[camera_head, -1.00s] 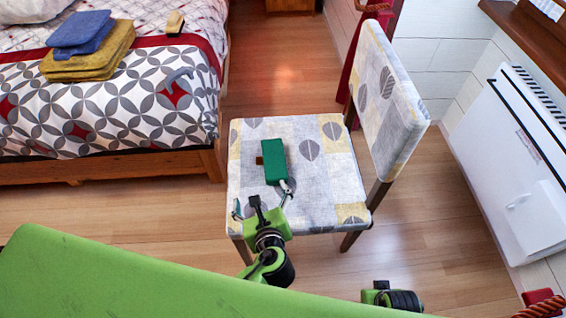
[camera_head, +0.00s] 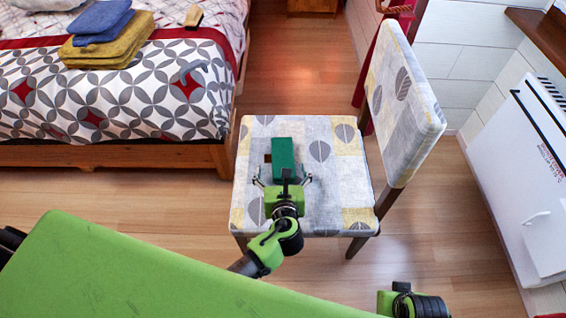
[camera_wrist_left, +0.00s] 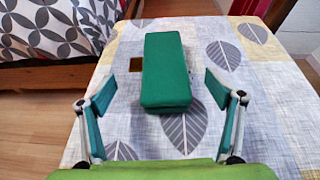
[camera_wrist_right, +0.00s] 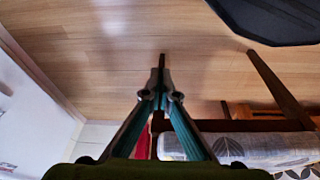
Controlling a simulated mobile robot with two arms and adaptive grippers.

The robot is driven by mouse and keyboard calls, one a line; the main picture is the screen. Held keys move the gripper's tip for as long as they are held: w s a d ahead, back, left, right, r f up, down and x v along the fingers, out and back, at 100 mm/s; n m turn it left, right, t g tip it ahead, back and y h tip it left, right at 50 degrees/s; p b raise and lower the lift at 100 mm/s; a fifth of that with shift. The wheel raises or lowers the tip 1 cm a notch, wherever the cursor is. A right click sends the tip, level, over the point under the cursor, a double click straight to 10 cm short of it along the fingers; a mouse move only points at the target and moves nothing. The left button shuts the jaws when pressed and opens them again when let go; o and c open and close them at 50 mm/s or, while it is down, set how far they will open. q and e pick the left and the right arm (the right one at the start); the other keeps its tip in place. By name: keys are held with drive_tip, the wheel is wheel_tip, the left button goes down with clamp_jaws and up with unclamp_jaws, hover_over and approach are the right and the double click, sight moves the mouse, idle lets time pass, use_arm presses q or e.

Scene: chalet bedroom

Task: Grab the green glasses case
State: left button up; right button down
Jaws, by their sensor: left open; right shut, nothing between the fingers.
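The green glasses case (camera_head: 284,154) lies on the patterned seat of the chair (camera_head: 325,205). It also shows in the left wrist view (camera_wrist_left: 166,72), lengthwise ahead of the gripper. My left gripper (camera_head: 282,181) is open over the seat at the near end of the case. In the left wrist view its two fingers (camera_wrist_left: 165,97) are spread to either side of the case's near end, apart from it. My right gripper (camera_wrist_right: 162,85) is shut and empty in the right wrist view, with floor and part of the chair ahead of it.
A small brown item (camera_wrist_left: 136,64) lies beside the case's left side. The chair's backrest (camera_head: 400,95) rises at the right of the seat. A bed (camera_head: 110,110) with folded towels (camera_head: 110,50) stands at left, a white heater (camera_head: 530,170) at right. Wooden floor lies between.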

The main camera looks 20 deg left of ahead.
sight(280, 162)
use_arm(q)
drive_tip(key=shift+a+b+x, duration=0.2)
drive_tip(key=shift+b+x, duration=0.45)
drive_tip(key=shift+x, duration=1.65)
drive_tip(key=shift+r, duration=0.15)
drive_tip(key=c, duration=1.4)
use_arm(e)
drive_tip(key=v, duration=0.2)
drive_tip(key=w+v, duration=0.1)
drive_tip(key=v, duration=0.2)
drive_tip(key=shift+r, duration=0.35)
